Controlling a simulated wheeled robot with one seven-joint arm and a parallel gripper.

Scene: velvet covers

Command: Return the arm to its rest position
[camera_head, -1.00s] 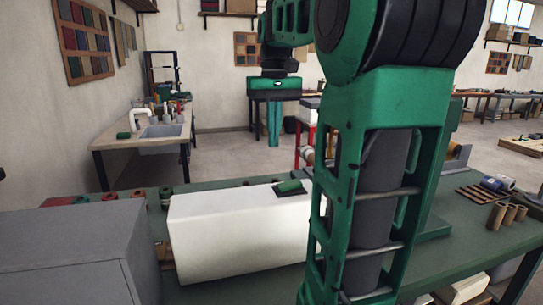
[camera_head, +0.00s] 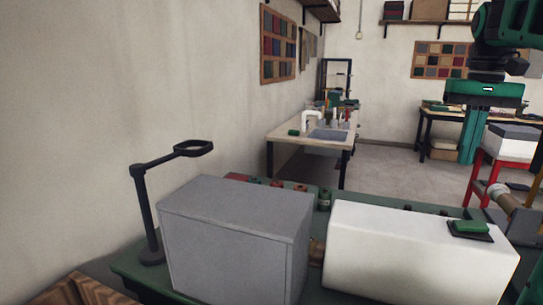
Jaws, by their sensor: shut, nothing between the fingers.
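My gripper (camera_head: 473,136) hangs from my green and black arm at the upper right of the head view. Its green fingers point down and are together, with nothing between them. It is above and behind the white box-shaped block (camera_head: 415,245) on the green table, clear of the table things. Only the end part of my arm shows at the right edge; the rest is out of the picture.
A grey box (camera_head: 237,235) and a black stand with a ring top (camera_head: 148,215) are at the left of the table. A green-handled tool (camera_head: 468,228) lies on the white block.

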